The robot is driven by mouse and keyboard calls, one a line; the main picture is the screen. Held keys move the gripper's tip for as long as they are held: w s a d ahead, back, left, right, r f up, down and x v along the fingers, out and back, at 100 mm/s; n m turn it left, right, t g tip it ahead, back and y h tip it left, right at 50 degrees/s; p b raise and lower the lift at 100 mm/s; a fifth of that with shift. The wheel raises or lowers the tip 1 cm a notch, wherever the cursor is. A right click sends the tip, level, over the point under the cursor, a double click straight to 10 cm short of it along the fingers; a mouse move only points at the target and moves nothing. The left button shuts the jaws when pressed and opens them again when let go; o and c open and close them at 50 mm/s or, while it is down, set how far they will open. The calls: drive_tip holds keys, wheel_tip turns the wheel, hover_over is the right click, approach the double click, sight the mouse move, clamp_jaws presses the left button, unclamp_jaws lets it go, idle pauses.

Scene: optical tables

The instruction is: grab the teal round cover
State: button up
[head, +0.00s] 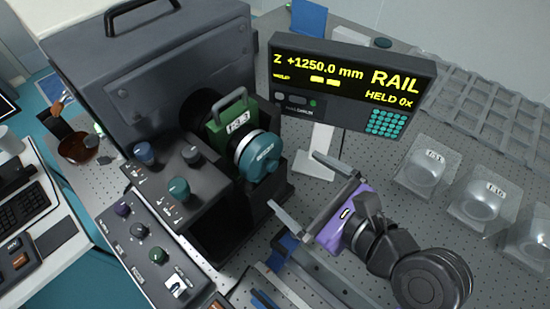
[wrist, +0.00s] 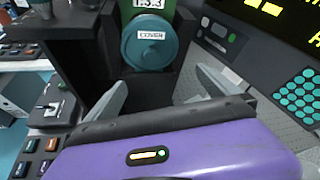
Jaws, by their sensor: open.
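The teal round cover (head: 259,156) sits on the front of a green holder (head: 226,124) with a handle, labelled 1-3.3, at the dark housing. It also shows in the wrist view (wrist: 151,46), upright and facing me, with a white label on it. My gripper (head: 298,190) is open and empty, with its purple body to the lower right of the cover. In the wrist view its two fingers (wrist: 165,88) spread on either side below the cover, apart from it. The back of the cover is hidden.
A display (head: 350,80) reading Z +1250.0 mm stands right of the cover. A control box with knobs (head: 177,187) is at left, and a dark housing (head: 150,75) rises behind. Clear domed containers (head: 421,172) stand on the perforated table at right.

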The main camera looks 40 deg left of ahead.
sight(270, 163)
drive_tip(key=a+r, duration=0.1)
drive_tip(key=s+a+r+g, duration=0.1)
drive_tip(key=shift+r, duration=0.35)
drive_tip(key=shift+a+g, duration=0.3)
drive_tip(key=shift+a, duration=0.1)
drive_tip(key=x, duration=0.7)
drive_tip(key=shift+w+f+p, duration=0.15)
drive_tip(key=shift+f+p, duration=0.05)
drive_tip(key=shift+p, duration=0.2)
drive_tip(key=c, duration=1.1)
drive_tip(key=shift+c, duration=0.8)
drive_tip(key=shift+r, duration=0.15)
